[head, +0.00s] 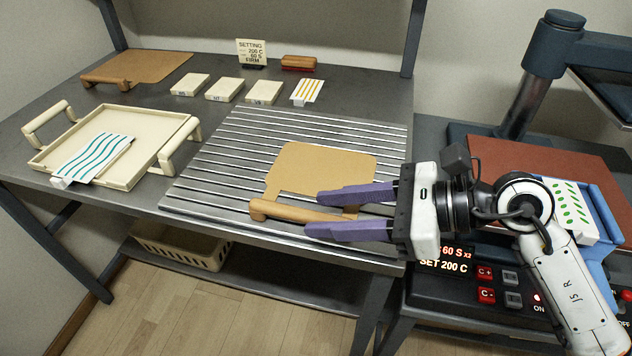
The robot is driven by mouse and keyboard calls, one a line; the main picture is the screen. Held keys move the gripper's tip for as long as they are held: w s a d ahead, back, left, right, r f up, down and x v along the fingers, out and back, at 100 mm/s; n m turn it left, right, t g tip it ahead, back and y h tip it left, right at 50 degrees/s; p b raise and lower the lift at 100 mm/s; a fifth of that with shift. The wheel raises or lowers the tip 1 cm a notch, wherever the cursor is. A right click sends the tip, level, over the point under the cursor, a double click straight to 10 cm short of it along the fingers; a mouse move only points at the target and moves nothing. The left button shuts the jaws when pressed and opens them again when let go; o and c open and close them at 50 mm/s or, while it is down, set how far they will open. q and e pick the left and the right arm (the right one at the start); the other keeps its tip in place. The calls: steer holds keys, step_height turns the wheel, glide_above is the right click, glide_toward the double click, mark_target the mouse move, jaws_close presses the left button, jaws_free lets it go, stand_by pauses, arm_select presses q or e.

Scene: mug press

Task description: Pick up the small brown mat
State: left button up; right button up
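A small brown mat (320,165) lies on the grooved metal board, with a light wooden handle (280,211) along its near edge. My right gripper (314,214) comes in from the right with two purple fingers. The fingers are open, one on the far side and one on the near side of the handle, with gaps visible. I cannot tell how high the fingers are above the board. My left gripper is not in view.
A larger brown mat (150,66) with a handle lies at the back left. A cream tray (80,170) holds a blue-striped piece. Several cream blocks (225,90) line the back. The press (520,110) with its control panel (470,295) stands right, close to my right arm.

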mark_target(312, 213)
steer(key=shift+x, duration=2.75)
steer(key=c, duration=0.9)
jaws_close()
